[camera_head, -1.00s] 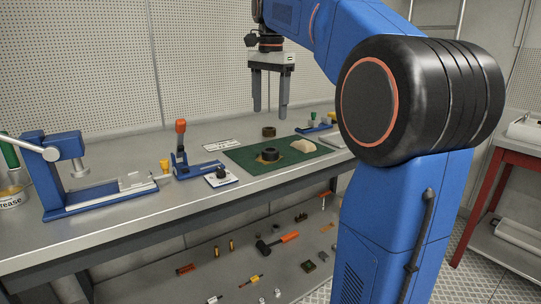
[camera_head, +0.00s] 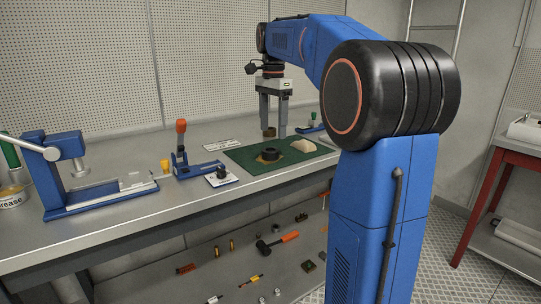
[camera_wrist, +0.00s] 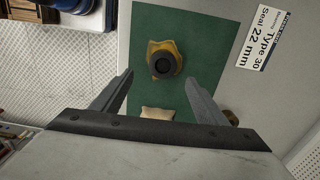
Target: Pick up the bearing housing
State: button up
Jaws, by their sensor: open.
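The bearing housing (camera_head: 270,154) looks to be the dark ring-shaped part lying on a tan cloth on the green mat (camera_head: 240,157). In the wrist view the housing (camera_wrist: 164,64) sits on the yellowish cloth (camera_wrist: 153,47), just beyond my fingertips and roughly centred between them. My gripper (camera_head: 274,130) is open and empty, pointing down above the back of the mat. Its fingers also show in the wrist view (camera_wrist: 160,78), apart, with nothing between them.
A brown ring (camera_head: 269,132) stands at the mat's back, close to my fingers; it also shows in the wrist view (camera_wrist: 230,117). A blue lever press (camera_head: 181,160) stands left of the mat.

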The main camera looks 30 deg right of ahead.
aim_at(270, 151)
jog(key=shift+w+a+f, duration=0.15)
jog(key=shift+f, duration=1.7)
jog(key=shift+w+a+f, duration=0.1)
jog(key=shift+a+f, duration=0.05)
jog(key=shift+f, duration=1.7)
jog(key=c, duration=1.5)
